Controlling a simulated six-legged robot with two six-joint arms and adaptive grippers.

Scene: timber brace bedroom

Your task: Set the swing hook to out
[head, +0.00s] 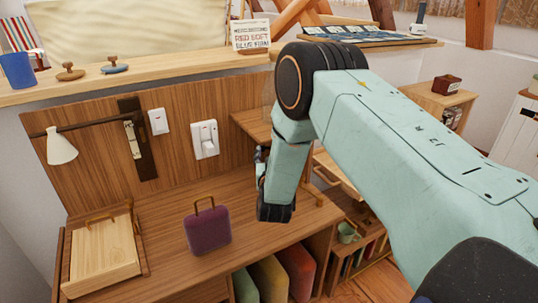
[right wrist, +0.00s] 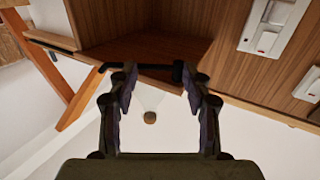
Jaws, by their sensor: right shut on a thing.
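The swing hook (right wrist: 150,67) shows in the right wrist view as a dark bar with a thicker end, in front of wood panels. My right gripper (right wrist: 160,75) is shut on it, with the bar running across between the fingertips. In the head view my right gripper (head: 262,165) is mostly hidden behind my own wrist, near the right end of the wooden back panel. The hook is hidden there, so I cannot tell its exact swing angle. My left gripper is not in view.
A white switch (head: 205,139) and a lamp (head: 61,147) are on the back panel, beside a brass latch (head: 132,138). A purple case (head: 207,230) stands on the desk (head: 175,262). A wooden box (head: 104,253) lies at left. The desk front is clear.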

